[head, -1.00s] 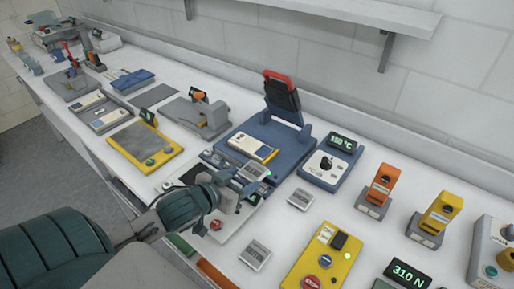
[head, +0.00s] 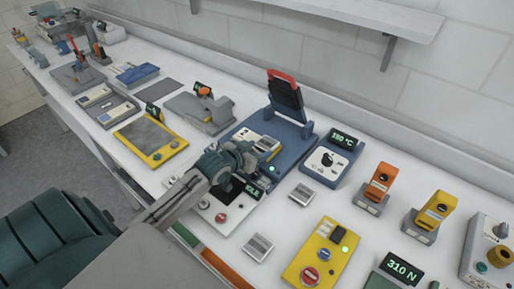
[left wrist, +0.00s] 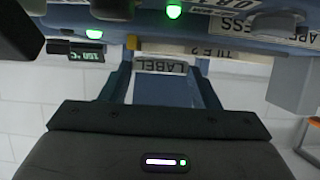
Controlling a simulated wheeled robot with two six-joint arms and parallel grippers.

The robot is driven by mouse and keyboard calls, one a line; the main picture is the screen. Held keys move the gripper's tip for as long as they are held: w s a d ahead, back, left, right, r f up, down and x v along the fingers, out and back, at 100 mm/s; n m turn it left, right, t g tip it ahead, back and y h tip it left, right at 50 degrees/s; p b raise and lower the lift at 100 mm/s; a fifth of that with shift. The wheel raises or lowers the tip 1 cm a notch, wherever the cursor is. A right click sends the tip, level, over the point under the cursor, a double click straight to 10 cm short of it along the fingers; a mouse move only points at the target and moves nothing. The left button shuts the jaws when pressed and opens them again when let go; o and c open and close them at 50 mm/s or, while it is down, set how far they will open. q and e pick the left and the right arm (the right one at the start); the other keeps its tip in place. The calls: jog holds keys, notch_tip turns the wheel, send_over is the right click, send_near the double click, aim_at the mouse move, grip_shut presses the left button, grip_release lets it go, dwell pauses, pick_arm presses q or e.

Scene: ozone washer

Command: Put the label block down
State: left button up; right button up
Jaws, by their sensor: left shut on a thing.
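The label block (left wrist: 165,66), with the word LABEL on its pale face, is between the two fingers of my left gripper in the left wrist view. My left gripper (head: 254,153) is shut on it. In the head view the gripper is at the near edge of the cream and yellow tile (head: 262,139) on the blue press (head: 290,148). The gripper hides much of the block there, and I cannot tell whether the block touches the tile. My right gripper is not in view.
The press lid (head: 286,96) with a red handle stands open behind the tile. A 150 °C dial box (head: 326,161) is to the right. Two small grey blocks lie in front, one of them here (head: 258,247). A yellow button box (head: 322,255) stands nearby.

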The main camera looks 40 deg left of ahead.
pick_arm(q)
jog(key=shift+f, duration=0.25)
jog(key=o, duration=1)
jog(key=shift+r, duration=0.15)
jog(key=shift+s, duration=0.35)
jog(key=v, duration=1.1)
jog(key=shift+s+r, duration=0.15)
